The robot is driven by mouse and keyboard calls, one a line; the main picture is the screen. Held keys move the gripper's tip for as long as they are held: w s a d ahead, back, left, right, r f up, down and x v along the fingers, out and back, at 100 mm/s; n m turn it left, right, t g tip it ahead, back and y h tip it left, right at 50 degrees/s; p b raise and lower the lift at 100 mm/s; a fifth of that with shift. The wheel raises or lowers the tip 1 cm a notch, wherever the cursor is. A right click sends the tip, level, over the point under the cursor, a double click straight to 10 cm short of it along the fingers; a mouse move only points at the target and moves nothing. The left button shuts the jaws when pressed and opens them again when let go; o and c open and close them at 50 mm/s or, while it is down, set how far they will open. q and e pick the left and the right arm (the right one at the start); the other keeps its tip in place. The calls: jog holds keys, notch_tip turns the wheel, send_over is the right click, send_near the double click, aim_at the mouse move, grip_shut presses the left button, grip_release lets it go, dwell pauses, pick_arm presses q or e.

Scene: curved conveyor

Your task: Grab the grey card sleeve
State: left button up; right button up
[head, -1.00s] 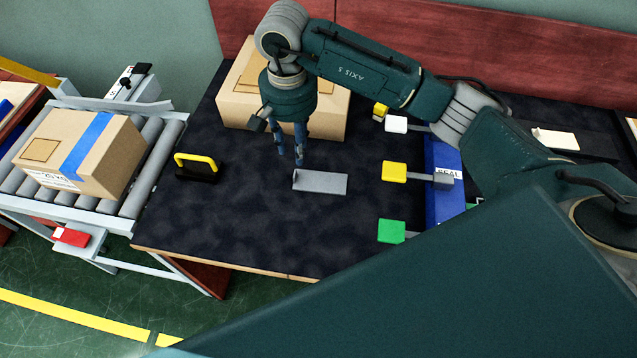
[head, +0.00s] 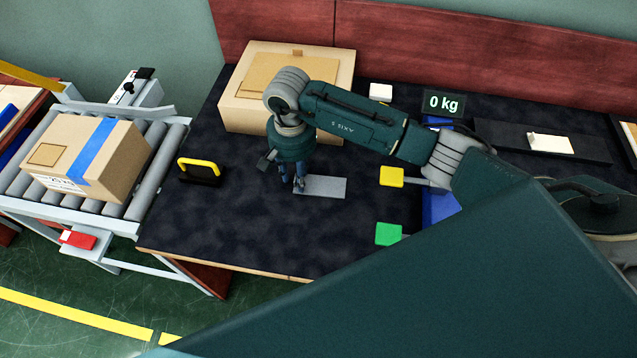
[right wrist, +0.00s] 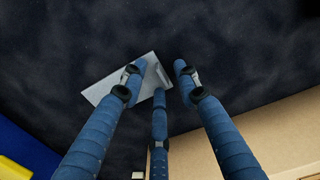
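The grey card sleeve (head: 328,187) lies flat on the dark table mat, with a small raised tab (right wrist: 161,73) at one end. My right gripper (head: 298,186) points down at the sleeve's left end in the head view. In the right wrist view its blue fingertips (right wrist: 157,77) are apart, with the sleeve (right wrist: 112,88) and its tab showing between and beyond them. I cannot tell if any finger touches the sleeve. My left gripper is not in view.
A closed cardboard box (head: 246,113) stands behind the gripper. A black stamp-like block with a yellow handle (head: 200,171) is to the left. Yellow (head: 391,176) and green (head: 388,234) tabs are to the right. A roller conveyor (head: 160,165) carries a blue-taped box (head: 75,170).

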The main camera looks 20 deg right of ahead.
grip_shut()
